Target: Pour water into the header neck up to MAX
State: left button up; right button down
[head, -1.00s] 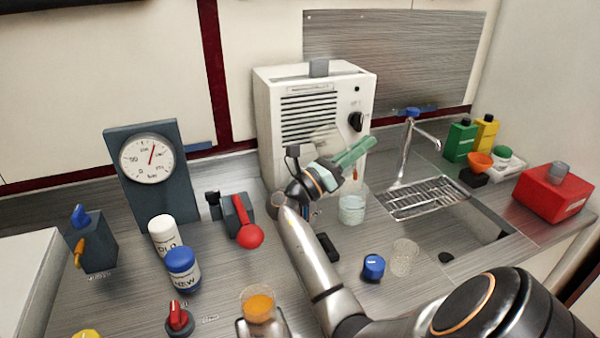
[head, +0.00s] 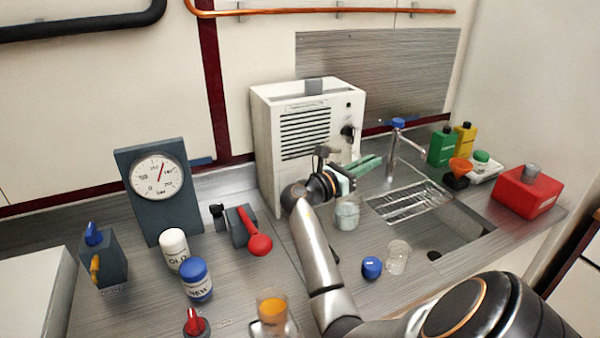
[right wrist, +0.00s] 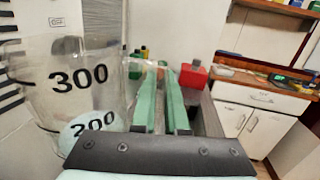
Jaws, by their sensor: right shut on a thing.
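My right gripper (head: 368,166), with green fingers, is in front of the lower right of a white louvred unit (head: 272,150). In the right wrist view its fingers (right wrist: 168,100) are close together, and a clear measuring jug (right wrist: 75,85) marked 300 and 200 is beside them at left. The gripper is shut on this jug; the grip itself is hard to see. A pale round patch low in the jug may be water. In the head view the jug is barely visible. A grey block (head: 314,86) tops the unit; I cannot tell whether it is the header neck. No MAX mark is legible.
A glass with pale liquid (head: 347,214) stands below the gripper. A blue cap (head: 372,268) and clear glass (head: 397,258) are nearer. The tap (head: 395,150) and sink are right, a red can (head: 527,195) beyond. A gauge (head: 158,178) stands left.

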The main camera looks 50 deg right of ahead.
jog(key=shift+m+t+y, duration=0.3)
jog(key=shift+s+d+r+p, duration=0.15)
jog(key=shift+r+p, duration=1)
jog(key=shift+r, duration=1)
